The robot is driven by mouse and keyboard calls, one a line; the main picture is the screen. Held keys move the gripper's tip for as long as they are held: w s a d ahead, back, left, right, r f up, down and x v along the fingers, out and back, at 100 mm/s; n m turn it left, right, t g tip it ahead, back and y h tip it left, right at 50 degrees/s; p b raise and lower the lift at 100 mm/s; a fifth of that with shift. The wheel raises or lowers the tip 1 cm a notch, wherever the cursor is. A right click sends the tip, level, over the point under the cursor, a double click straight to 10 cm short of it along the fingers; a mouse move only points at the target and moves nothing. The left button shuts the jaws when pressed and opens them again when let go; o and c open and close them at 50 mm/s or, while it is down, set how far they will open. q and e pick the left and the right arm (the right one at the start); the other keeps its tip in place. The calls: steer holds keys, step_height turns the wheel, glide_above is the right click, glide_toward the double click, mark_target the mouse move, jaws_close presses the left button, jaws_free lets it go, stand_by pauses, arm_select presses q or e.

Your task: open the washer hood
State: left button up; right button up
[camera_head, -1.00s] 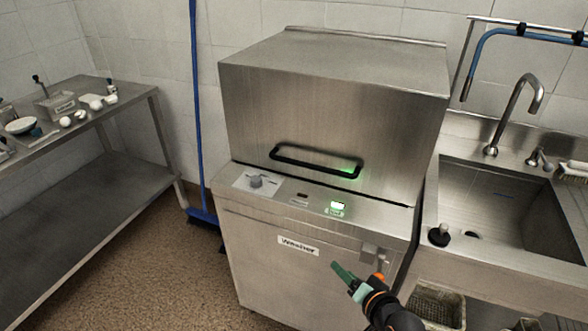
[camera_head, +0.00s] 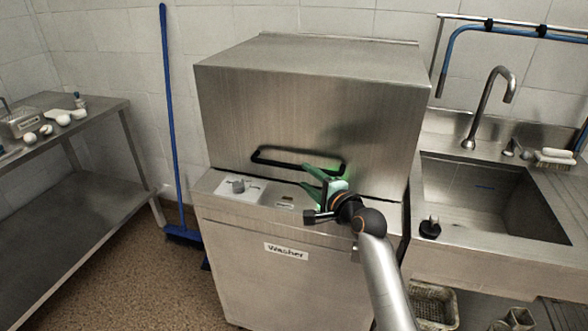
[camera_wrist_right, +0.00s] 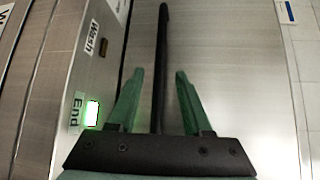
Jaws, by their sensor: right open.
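The steel washer hood (camera_head: 300,105) is down on the washer body (camera_head: 290,270). Its black bar handle (camera_head: 285,160) runs across the lower front of the hood. My right gripper (camera_head: 314,178) is open at the right end of the handle, with green fingers. In the right wrist view the handle (camera_wrist_right: 162,60) runs between the two spread fingers (camera_wrist_right: 158,78), and neither finger visibly presses on it. My left gripper is not in view.
A lit green display (camera_wrist_right: 92,114) shows beside the fingers. A sink (camera_head: 490,200) adjoins on the right. A blue broom (camera_head: 172,120) and steel table (camera_head: 75,200) stand left.

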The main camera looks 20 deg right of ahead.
mark_target(296, 168)
steer(key=shift+b+x, duration=0.7)
steer(key=shift+x, duration=3.1)
steer(key=shift+c, duration=0.2)
jaws_close()
